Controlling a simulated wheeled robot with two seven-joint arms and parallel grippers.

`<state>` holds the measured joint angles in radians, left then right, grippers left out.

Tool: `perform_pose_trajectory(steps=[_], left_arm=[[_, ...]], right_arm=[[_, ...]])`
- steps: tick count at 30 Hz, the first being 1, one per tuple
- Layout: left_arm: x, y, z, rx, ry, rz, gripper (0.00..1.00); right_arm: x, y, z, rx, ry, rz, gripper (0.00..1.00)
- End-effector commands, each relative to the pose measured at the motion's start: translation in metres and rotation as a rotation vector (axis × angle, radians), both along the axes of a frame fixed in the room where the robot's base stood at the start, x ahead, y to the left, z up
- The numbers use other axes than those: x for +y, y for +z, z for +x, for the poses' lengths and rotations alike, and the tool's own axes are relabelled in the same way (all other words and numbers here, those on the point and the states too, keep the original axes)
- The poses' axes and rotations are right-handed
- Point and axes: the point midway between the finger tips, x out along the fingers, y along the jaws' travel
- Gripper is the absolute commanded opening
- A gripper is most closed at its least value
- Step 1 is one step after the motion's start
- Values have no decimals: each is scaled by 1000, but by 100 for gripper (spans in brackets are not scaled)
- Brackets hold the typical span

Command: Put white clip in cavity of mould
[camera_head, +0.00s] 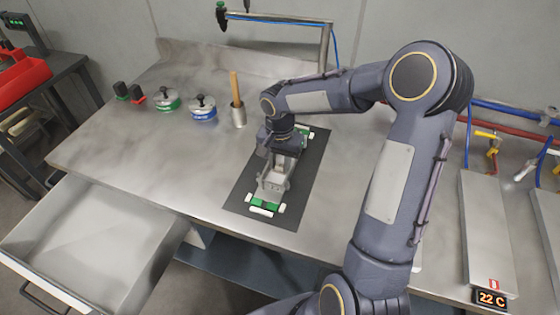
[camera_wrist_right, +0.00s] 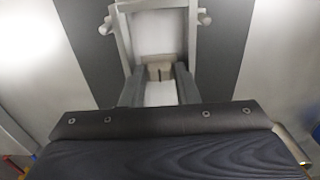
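The grey metal mould (camera_head: 273,186) lies on a black mat on the bench, with green parts (camera_head: 264,203) at its near end and more green at its far end. My right gripper (camera_head: 284,160) points down over the mould and hides part of it. In the right wrist view its two dark fingers (camera_wrist_right: 158,82) stand apart over the mould's frame (camera_wrist_right: 122,42). Pale surfaces show between the fingers; I cannot tell whether a white clip is among them or gripped. Small white pieces (camera_head: 262,212) show at the mould's near end. My left gripper is out of view.
Two lidded pots (camera_head: 203,109), small green and red blocks (camera_head: 137,96) and a cup with a wooden handle (camera_head: 238,112) stand left of the mat (camera_head: 240,190). An open drawer (camera_head: 85,250) juts out at the front left.

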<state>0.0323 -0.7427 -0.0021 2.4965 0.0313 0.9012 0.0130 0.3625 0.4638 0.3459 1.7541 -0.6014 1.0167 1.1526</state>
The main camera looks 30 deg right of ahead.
Motion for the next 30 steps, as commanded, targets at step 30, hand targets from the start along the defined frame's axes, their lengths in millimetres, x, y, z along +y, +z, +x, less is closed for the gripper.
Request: perform_pose_trajectory(steps=[30], left_arm=[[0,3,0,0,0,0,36]], right_arm=[[1,124,-3,-7,8,2,28]])
